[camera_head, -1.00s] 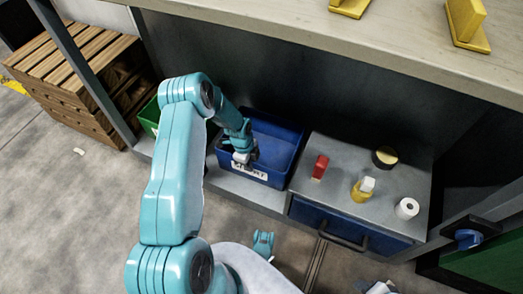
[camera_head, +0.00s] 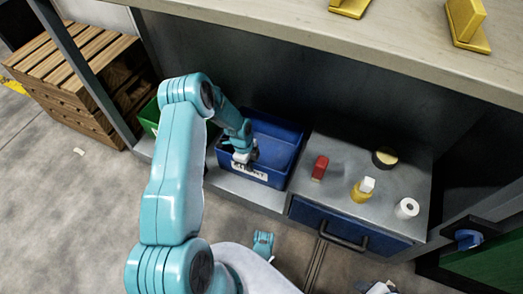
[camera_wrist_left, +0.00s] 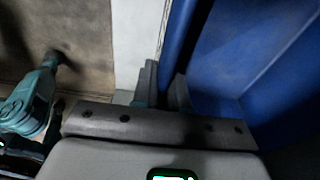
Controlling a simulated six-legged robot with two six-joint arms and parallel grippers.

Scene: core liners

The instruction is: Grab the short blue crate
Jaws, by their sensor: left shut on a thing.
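The short blue crate (camera_head: 280,150) stands on the low shelf in the head view, with a white label partly readable as "SHORT" on its front wall. My left gripper (camera_head: 243,157) reaches down to the crate's front wall, just above the label. In the left wrist view, the two dark fingers (camera_wrist_left: 164,88) sit on either side of the blue wall (camera_wrist_left: 182,40) and are shut on it. The crate looks level and still rests on the shelf.
A green crate (camera_head: 150,115) stands to the left, partly behind my arm. A grey cabinet (camera_head: 335,150) to the right carries a red item (camera_head: 320,167), a yellow bottle (camera_head: 362,191), a white roll (camera_head: 406,208) and a dark round tin (camera_head: 385,157). A worktop (camera_head: 400,50) overhangs the shelf.

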